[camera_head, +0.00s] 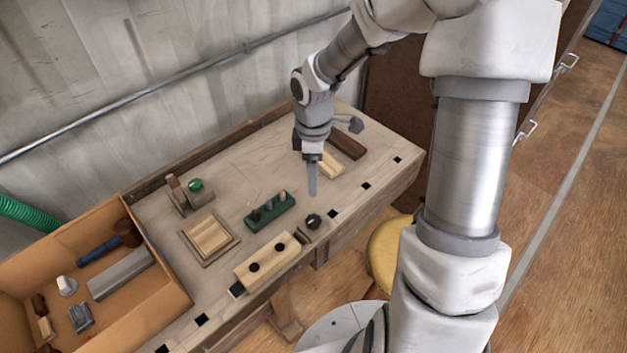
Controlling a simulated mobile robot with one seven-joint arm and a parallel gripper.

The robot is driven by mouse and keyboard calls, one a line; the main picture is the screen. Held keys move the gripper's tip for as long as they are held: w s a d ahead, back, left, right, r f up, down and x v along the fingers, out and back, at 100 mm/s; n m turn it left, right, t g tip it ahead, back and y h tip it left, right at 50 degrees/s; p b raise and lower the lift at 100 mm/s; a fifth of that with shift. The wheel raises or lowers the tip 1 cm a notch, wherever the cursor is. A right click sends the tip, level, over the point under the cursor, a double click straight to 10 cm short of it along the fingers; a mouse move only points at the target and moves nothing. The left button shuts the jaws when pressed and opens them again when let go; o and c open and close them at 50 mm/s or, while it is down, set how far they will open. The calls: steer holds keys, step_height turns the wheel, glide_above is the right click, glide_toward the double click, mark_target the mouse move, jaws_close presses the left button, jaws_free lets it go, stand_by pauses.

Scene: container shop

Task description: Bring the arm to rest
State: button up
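My gripper (312,187) hangs from my arm, pointing down over the right-hand part of the wooden workbench (160,222). Its fingers look like one narrow grey shape from this side, so I cannot tell whether they are apart. I see no object between them. The fingertips appear just above a small black round knob (313,221) in the picture; the height between them is unclear. My arm comes in from the upper right and bends down to the gripper.
Near my gripper are a green block (271,216) with pegs, a pale wood piece (331,166) and a dark brown block (346,146). A long wooden block (267,262) lies in front. An open cardboard box (158,318) holds tools. A yellow stool (385,252) stands below.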

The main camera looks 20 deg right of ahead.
steer(key=shift+r, duration=0.15)
stand_by(0.4)
steer(key=s+d+r+m+t+h, duration=0.1)
steer(key=s+r+m, duration=0.25)
steer(key=r, duration=0.35)
steer(key=s+d+r+m+t+h, duration=0.1)
steer(key=s+r+m, duration=0.25)
steer(key=r, duration=0.25)
steer(key=s+a+r+m+t+y, duration=0.2)
steer(key=s+r+m, duration=0.5)
steer(key=s, duration=0.4)
steer(key=shift+r+t, duration=0.5)
steer(key=shift+t, duration=0.3)
